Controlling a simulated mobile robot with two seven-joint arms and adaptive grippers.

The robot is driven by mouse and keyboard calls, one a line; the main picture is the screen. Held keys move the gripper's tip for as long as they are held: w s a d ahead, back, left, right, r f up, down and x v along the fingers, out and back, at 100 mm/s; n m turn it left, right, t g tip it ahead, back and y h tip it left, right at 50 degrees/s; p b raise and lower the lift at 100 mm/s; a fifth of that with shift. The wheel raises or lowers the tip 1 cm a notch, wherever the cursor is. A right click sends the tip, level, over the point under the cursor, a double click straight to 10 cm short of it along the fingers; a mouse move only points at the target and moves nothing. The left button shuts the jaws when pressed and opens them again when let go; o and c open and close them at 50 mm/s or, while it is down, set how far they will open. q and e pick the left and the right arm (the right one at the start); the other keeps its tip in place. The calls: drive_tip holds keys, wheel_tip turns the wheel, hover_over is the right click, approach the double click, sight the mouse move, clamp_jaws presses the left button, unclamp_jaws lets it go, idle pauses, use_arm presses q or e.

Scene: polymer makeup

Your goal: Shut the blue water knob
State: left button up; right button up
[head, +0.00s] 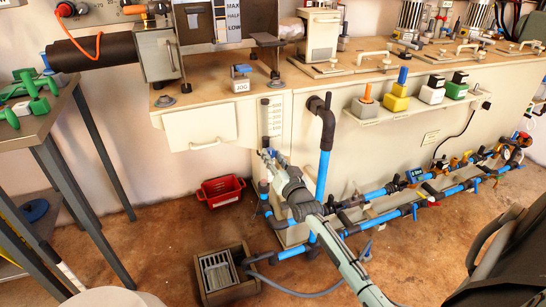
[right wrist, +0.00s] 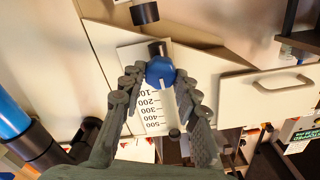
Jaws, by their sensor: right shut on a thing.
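The blue water knob (right wrist: 160,71) is round with a pale mark on its lower edge. It sits at the upper part of a white scale plate marked 100 to 500 in the right wrist view. My right gripper (right wrist: 159,77) has one finger on each side of it and is shut on it. In the head view my right gripper (head: 269,156) is at the front of the beige cabinet, just below the scale plate (head: 271,117). The knob is hidden or too small to tell there. My left gripper is not in view.
A vertical blue pipe (head: 323,175) with a black elbow stands right of my gripper. Blue pipes with several valves (head: 415,177) run low along the cabinet. A red crate (head: 221,190) and a grated drain box (head: 247,275) are on the floor. A drawer (head: 200,131) is at the left.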

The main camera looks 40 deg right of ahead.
idle(0.5)
drive_tip(key=o, duration=1.2)
drive_tip(key=shift+c, duration=0.2)
drive_tip(key=v, duration=1.2)
drive_tip(key=s+a+f+n+g+y, duration=0.1)
drive_tip(key=s+a+f+n+g, duration=0.15)
drive_tip(key=f, duration=0.35)
drive_tip(key=s+a+f+n+g+y, duration=0.1)
drive_tip(key=a+f+g, duration=0.1)
drive_tip(key=a+f, duration=0.35)
drive_tip(key=s+a+f+n+g, duration=0.2)
drive_tip(key=s+f+g, duration=0.3)
drive_tip(key=s+f, duration=0.5)
drive_tip(key=s+a+f+n+g, duration=0.2)
drive_tip(key=s+f+g, duration=0.3)
drive_tip(key=s+f, duration=0.4)
drive_tip(key=s+n, duration=0.1)
drive_tip(key=s, duration=0.3)
drive_tip(key=shift+a+f+n+g+y, duration=0.35)
drive_tip(key=shift+f+y, duration=0.05)
